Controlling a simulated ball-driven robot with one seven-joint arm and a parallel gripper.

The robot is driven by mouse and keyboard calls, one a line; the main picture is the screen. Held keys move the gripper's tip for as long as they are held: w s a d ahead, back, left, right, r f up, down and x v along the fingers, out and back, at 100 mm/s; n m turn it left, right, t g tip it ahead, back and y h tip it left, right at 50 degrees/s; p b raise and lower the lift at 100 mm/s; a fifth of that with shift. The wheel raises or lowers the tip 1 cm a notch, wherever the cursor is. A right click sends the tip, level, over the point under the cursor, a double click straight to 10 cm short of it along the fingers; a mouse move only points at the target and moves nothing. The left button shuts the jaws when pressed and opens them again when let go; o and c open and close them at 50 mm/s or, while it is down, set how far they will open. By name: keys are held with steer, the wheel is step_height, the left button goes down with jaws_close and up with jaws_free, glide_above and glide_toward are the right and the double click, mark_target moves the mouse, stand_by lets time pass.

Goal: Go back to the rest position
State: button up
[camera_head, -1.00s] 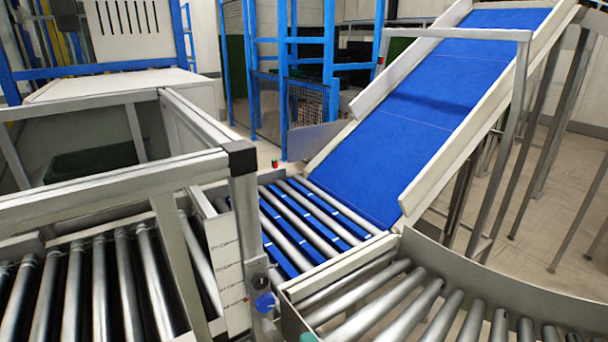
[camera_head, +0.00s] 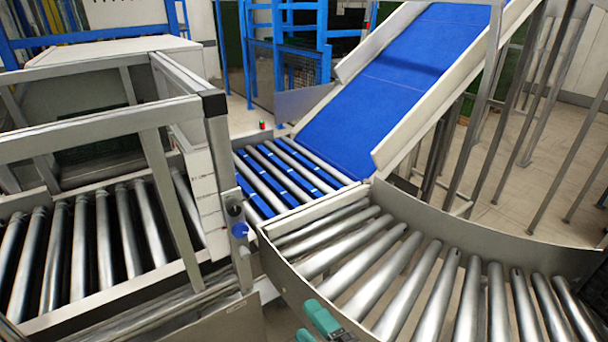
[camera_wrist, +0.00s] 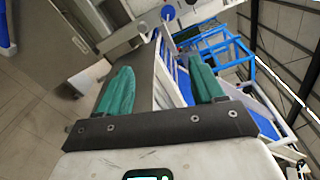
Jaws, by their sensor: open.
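My gripper (camera_wrist: 160,88) shows in the wrist view with its two teal fingers spread apart and nothing between them. In the head view only a teal part of my gripper (camera_head: 318,322) shows at the bottom edge, in front of the curved roller conveyor's side wall. No crate is in its fingers.
A curved roller conveyor (camera_head: 300,275) fills the lower right. A blue inclined belt (camera_head: 385,95) rises behind it, past blue-and-grey rollers (camera_head: 290,172). A metal frame (camera_head: 100,122) stands over another roller conveyor (camera_head: 95,240) at left. Bare floor (camera_head: 545,145) shows at far right.

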steer(key=s+d+f+n+g+h+b, duration=0.1)
steer(key=s+d+f+n+g+h, duration=0.55)
steer(key=d+f, duration=0.65)
steer(key=s+d+f+n+g+h, duration=0.1)
steer(key=s+d+f+n+g, duration=0.1)
steer(key=s+d, duration=0.4)
steer(key=s+d+f+n+g+h+b, duration=0.1)
steer(key=s+d+n+g, duration=0.4)
steer(key=s, duration=0.7)
step_height(320, 180, down, 3)
steer(key=shift+s+d+r+h+b, duration=0.2)
steer(key=shift+s+d+h+b, duration=0.15)
steer(key=shift+d+h, duration=0.5)
